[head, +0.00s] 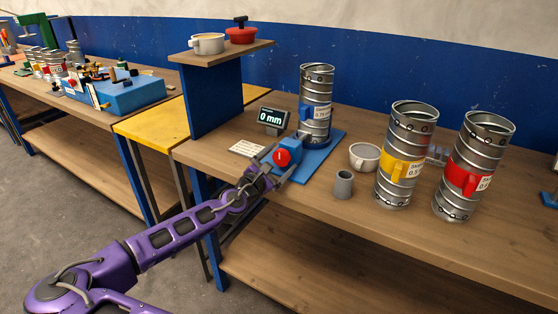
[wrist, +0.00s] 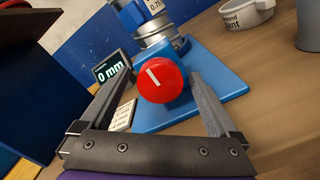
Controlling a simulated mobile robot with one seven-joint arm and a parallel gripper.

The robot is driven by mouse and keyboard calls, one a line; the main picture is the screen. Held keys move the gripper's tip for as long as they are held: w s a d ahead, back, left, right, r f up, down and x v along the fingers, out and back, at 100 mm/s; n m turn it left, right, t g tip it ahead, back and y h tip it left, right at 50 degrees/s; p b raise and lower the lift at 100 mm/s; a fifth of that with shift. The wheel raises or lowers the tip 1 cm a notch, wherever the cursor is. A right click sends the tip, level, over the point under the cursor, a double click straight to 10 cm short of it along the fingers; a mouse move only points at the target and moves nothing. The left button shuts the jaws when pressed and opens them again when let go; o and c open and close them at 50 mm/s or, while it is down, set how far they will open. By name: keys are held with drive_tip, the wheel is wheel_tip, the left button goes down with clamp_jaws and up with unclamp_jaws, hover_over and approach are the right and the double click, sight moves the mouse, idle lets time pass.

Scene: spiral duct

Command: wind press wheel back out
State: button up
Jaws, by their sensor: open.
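The press wheel is a red round knob (head: 282,157) with a white mark, on a blue block at the front of the blue press base (head: 325,150). In the wrist view the red knob (wrist: 161,80) faces me, its white mark tilted. My gripper (head: 281,166) is open in front of the knob; in the wrist view its two fingers (wrist: 160,95) stand left and right of it, apart from it. A spiral duct with a blue clamp (head: 316,105) stands upright on the press. The small display (head: 270,117) reads 0 mm.
A white mug (head: 364,157) and a grey cup (head: 343,184) stand right of the press. Ducts with a yellow clamp (head: 401,152) and a red clamp (head: 474,165) stand further right. A raised shelf (head: 221,52) is at left. A card (head: 247,148) lies beside the display.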

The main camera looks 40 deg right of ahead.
drive_tip(key=shift+a, duration=0.1)
drive_tip(key=v, duration=1.7)
drive_tip(key=shift+b, duration=0.35)
drive_tip(key=shift+a+r, duration=0.1)
drive_tip(key=shift+a, duration=0.05)
